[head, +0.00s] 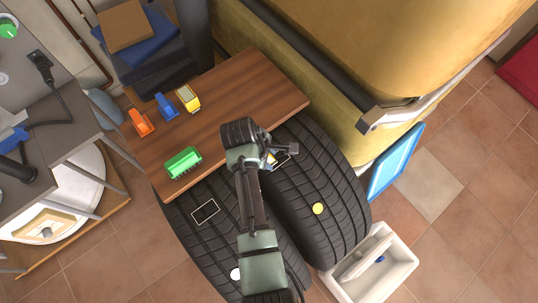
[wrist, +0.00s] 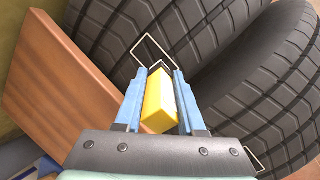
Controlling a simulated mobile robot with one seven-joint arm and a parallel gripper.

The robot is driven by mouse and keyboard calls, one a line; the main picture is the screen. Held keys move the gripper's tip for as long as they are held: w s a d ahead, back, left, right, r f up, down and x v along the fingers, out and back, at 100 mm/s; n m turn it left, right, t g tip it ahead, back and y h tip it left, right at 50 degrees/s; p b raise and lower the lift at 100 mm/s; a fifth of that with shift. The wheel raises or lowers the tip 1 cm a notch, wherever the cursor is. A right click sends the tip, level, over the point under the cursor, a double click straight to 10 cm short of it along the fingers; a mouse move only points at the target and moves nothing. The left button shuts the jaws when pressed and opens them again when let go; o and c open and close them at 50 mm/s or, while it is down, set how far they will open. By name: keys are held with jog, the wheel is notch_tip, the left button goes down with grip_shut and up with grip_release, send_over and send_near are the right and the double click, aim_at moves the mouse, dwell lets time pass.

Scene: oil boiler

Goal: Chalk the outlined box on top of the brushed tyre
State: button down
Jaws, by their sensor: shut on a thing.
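A white outlined box (head: 205,211) is on the left tyre. A second outlined box (head: 284,161) shows partly on the right tyre beside my gripper (head: 271,157). In the wrist view my gripper (wrist: 155,75) is shut on a yellow block (wrist: 160,103). One outline (wrist: 141,45) shows just beyond the fingertips, and another (wrist: 257,160) is partly hidden at lower right. I cannot tell whether the block touches the tyre, or which tyre is brushed.
A brown wooden board (head: 245,90) beside the tyres carries green (head: 183,162), orange (head: 141,122), blue (head: 166,106) and yellow (head: 188,98) items. A yellow disc (head: 318,208) is on the right tyre, a white one (head: 236,273) on the left. A white tray (head: 385,275) stands below right.

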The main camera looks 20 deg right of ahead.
jog(key=shift+f, duration=0.4)
dwell(1.0)
jog(key=shift+d, duration=0.1)
